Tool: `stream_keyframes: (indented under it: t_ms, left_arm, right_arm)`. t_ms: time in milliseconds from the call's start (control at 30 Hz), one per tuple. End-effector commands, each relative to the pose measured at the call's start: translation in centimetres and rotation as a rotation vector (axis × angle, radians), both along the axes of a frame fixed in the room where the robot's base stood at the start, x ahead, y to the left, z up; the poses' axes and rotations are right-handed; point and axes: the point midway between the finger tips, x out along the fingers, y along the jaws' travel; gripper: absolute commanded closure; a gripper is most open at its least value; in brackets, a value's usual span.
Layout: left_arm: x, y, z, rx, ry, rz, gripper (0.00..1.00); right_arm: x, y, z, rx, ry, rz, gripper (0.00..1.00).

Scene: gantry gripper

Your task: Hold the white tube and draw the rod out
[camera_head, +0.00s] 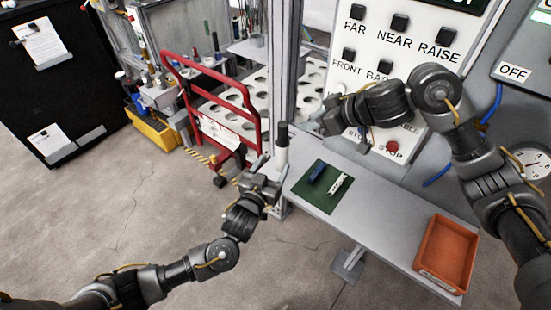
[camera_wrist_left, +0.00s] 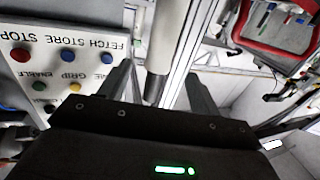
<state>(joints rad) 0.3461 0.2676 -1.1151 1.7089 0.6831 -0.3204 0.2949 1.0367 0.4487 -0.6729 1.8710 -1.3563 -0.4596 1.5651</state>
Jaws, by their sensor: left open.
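The white tube (camera_head: 282,155) stands upright beside the grey post, with a dark rod end (camera_head: 283,132) showing at its top. My left gripper (camera_head: 268,172) is open and empty close to the tube, at its left. In the left wrist view, which is upside down, the white tube (camera_wrist_left: 160,45) and its dark end (camera_wrist_left: 153,90) appear between the two open fingers of my left gripper (camera_wrist_left: 160,95). I cannot tell whether the fingers touch it. My right gripper (camera_head: 325,118) is in front of the button panel, to the right of the tube; its fingers are unclear.
A green mat (camera_head: 322,204) with a blue piece (camera_head: 317,172) and a white piece (camera_head: 340,186) lies on the grey bench. An orange tray (camera_head: 428,274) stands at the bench's right end. A red frame (camera_head: 212,72) stands left of the post.

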Motion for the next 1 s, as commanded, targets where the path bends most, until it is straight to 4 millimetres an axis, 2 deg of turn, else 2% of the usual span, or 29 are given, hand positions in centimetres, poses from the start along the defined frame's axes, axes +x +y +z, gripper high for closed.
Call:
stream_keyframes:
  t_ms: [400, 533, 700, 1000]
  left_arm:
    - [6.5, -2.4, 0.1, 0.004, -0.003, 0.002, 0.37]
    - [8.1, -3.1, 0.1, 0.003, -0.003, 0.0, 0.37]
    - [9.3, -3.6, 0.0, 0.003, -0.001, 0.0, 0.37]
    - [9.6, -3.6, 0.0, 0.001, 0.001, 0.001, 0.37]
  right_arm:
    - [0.0, 0.0, 0.0, 0.0, 0.0, 0.0, 0.64]
    - [0.0, 0.0, 0.0, 0.0, 0.0, 0.0, 0.64]
    - [0.0, 0.0, 0.0, 0.0, 0.0, 0.0, 0.64]
    - [0.0, 0.0, 0.0, 0.0, 0.0, 0.0, 0.64]
